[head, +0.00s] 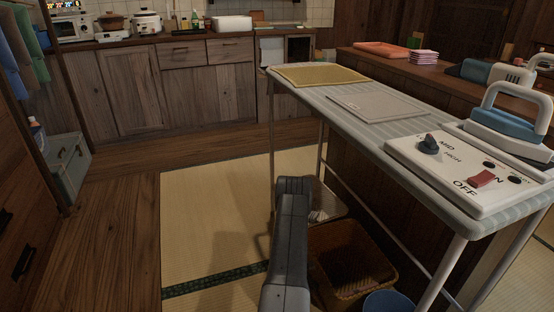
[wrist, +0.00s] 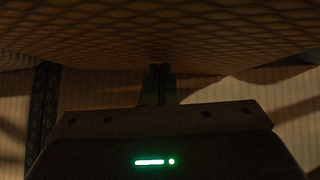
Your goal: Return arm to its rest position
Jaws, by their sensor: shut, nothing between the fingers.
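My arm (head: 290,240) rises from the bottom middle of the head view, beside the ironing board (head: 395,130). My gripper is hidden in the head view. In the wrist view my gripper (wrist: 157,72) is shut with its fingertips together and nothing between them. A woven surface, likely the wicker basket, fills the top of the wrist view close to the fingertips. Whether they touch it I cannot tell.
The wicker basket (head: 350,262) and a blue bin (head: 389,303) stand under the board, right of my arm. The board holds an iron (head: 510,112) and a switch panel (head: 455,172). Open tatami (head: 212,220) lies left of my arm.

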